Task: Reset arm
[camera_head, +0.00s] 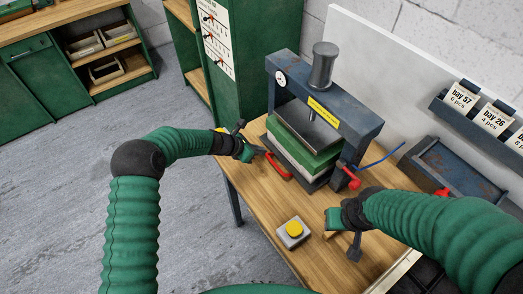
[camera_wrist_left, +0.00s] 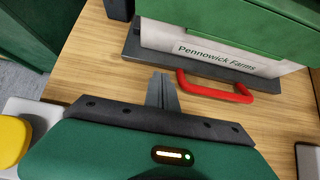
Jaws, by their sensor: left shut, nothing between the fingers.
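My left gripper (camera_head: 259,152) is shut and empty over the left side of the wooden table, beside the red handle (camera_head: 279,166). In the left wrist view its closed fingers (camera_wrist_left: 163,88) point at the base of the press, apart from the red handle (camera_wrist_left: 215,87). My right arm comes in from the right. The right gripper (camera_head: 350,240) is low over the table's front, to the right of the button box; its finger opening is not clear. The press (camera_head: 345,115) stands at the table's back with a green block above a white layer marked "Pennowick Farms" (camera_wrist_left: 212,50).
A grey box with a yellow button (camera_head: 293,229) sits at the table's front left. A red-knobbed lever (camera_head: 352,183) is at the press's right. A dark tray (camera_head: 459,172) and label rack (camera_head: 467,123) are on the right. Bare wood (camera_head: 255,198) shows at the left.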

